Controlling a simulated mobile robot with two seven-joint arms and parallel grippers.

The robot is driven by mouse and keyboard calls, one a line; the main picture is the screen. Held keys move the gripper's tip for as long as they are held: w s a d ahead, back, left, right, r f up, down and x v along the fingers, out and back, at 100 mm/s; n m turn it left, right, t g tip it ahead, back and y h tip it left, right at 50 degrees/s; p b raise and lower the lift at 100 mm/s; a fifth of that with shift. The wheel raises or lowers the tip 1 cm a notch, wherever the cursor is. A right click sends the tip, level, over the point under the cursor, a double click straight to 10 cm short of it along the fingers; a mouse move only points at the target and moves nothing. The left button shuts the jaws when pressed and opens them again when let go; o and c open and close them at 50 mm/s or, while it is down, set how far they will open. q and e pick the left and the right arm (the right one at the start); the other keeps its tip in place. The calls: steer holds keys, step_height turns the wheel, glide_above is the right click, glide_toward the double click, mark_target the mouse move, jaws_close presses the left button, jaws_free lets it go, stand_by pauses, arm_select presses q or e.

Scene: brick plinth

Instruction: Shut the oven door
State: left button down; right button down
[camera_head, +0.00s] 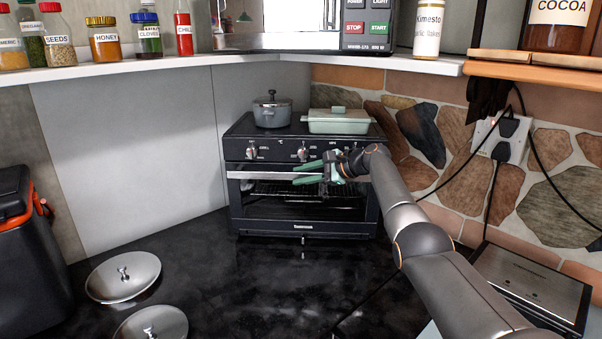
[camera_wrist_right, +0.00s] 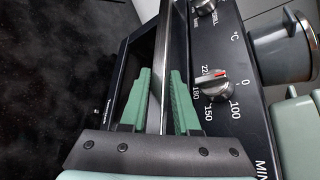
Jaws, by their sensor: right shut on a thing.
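The black oven (camera_head: 232,150) stands on the dark counter at the back, its knob panel facing me. Its oven door (camera_head: 300,212) has a dark glass window and stands upright or nearly so; I cannot tell whether it is fully flush. A silver door handle (camera_head: 260,175) runs along its top edge. My right gripper (camera_head: 307,173) is at the middle of this handle, its green fingers above and below the bar. In the right wrist view the fingers (camera_wrist_right: 160,75) are shut on the silver handle (camera_wrist_right: 165,35), beside the knob panel. My left gripper is not in view.
A grey pot (camera_head: 272,115) and a pale green dish (camera_head: 338,124) stand on the oven. Two metal lids (camera_head: 123,277) lie at the front left, near a black-and-orange box (camera_head: 30,250). A shelf (camera_head: 150,68) with jars hangs above. The counter before the oven is clear.

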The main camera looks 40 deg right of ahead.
steer(key=shift+w+d+r+t, duration=0.15)
steer(key=shift+d+r+t, duration=0.2)
steer(key=shift+r, duration=0.35)
steer(key=c, duration=1)
jaws_free()
steer(key=shift+d, duration=0.1)
steer(key=shift+o, duration=0.4)
steer(key=shift+w+f, duration=0.15)
steer(key=shift+w, duration=0.05)
steer(key=shift+s+d, duration=0.4)
steer(key=shift+s, duration=0.15)
steer(key=b+v, duration=0.2)
steer(key=v, duration=0.9)
steer(key=shift+a+b, duration=0.3)
steer(key=shift+s, duration=0.1)
